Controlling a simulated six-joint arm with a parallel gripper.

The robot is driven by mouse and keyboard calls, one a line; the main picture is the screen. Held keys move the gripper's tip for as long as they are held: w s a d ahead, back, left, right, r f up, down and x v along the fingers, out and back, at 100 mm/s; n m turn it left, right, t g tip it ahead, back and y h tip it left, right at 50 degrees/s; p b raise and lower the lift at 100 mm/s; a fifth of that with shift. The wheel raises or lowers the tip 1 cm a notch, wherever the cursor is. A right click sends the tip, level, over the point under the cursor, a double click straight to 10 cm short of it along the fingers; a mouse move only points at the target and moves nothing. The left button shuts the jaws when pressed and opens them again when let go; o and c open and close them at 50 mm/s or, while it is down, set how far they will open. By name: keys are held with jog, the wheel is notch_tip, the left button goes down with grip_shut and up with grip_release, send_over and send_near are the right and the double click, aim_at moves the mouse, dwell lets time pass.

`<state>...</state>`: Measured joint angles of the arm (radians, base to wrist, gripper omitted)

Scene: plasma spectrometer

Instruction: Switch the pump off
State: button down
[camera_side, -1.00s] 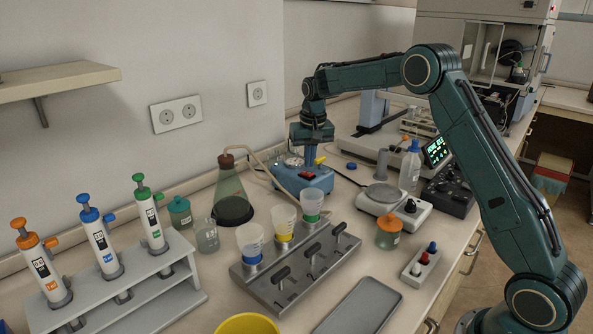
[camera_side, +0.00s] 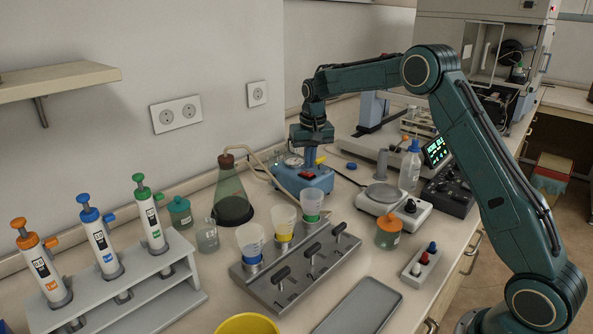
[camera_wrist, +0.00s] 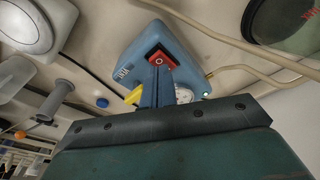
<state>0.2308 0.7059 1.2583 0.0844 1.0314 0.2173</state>
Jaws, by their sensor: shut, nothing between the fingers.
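The pump is a blue box (camera_side: 318,183) on the bench at the middle of the side view, with a gauge, a yellow part and a red rocker switch (camera_side: 306,175) on top. In the wrist view the pump (camera_wrist: 183,50) shows its red switch (camera_wrist: 160,60), marked with a white circle. A small light on the pump glows pale green (camera_wrist: 206,94). My gripper (camera_side: 310,165) points down over the pump, just behind the switch in the side view. In the wrist view its closed fingers (camera_wrist: 158,68) reach the switch and overlap its edge; I cannot tell whether they touch it. It holds nothing.
A hose (camera_side: 262,160) runs from the pump to a conical flask (camera_side: 233,195) at its left. A balance-like plate device (camera_side: 385,195) stands right of the pump. A filter manifold with several cups (camera_side: 290,270) stands in front.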

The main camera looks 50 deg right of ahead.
aim_at(309, 173)
jog(key=shift+f, duration=0.9)
dwell(0.8)
jog(key=shift+r, duration=3.55)
